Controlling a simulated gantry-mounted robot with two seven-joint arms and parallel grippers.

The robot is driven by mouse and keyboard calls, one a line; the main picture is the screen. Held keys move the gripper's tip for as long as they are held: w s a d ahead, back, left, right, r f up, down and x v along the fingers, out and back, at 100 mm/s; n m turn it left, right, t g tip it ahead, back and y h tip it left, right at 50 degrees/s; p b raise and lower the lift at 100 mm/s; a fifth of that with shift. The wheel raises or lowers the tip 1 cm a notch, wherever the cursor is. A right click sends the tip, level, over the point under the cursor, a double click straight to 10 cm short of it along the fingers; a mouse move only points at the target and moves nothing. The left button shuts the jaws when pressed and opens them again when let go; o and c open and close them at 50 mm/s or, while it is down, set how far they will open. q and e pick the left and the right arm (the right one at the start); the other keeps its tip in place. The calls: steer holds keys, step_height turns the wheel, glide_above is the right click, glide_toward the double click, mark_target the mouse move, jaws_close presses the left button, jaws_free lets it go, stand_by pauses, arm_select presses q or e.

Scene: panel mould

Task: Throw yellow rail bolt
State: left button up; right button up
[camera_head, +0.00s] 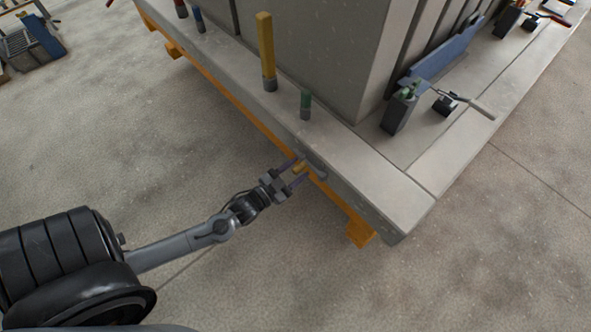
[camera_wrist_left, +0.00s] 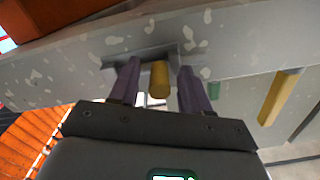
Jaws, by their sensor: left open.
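A short yellow bolt (camera_head: 299,167) sticks out of the side face of the grey rail (camera_head: 345,150). In the left wrist view the bolt (camera_wrist_left: 158,80) is a yellow cylinder between the two purple fingers. My left gripper (camera_head: 301,170) is open, with one finger on each side of the bolt and a gap on both sides. The fingertips are close to the rail face (camera_wrist_left: 60,78). The bolt's base is partly shaded. My right gripper is not in view.
A tall yellow post (camera_head: 266,48) and a short green post (camera_head: 305,103) stand on the rail's top. A large grey block (camera_head: 310,50) rises behind. A clamp with a lever (camera_head: 465,102) sits to the right. An orange frame (camera_head: 360,232) runs below the rail.

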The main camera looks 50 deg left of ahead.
arm_select(q)
steer(key=shift+c, duration=0.4)
jaws_close()
steer(key=d+p, duration=0.3)
steer(key=d, duration=0.2)
steer(key=shift+d, duration=0.1)
steer(key=shift+c, duration=0.8)
jaws_free()
steer(key=shift+d, duration=0.1)
steer(key=shift+o, duration=1.2)
steer(key=shift+d, duration=0.15)
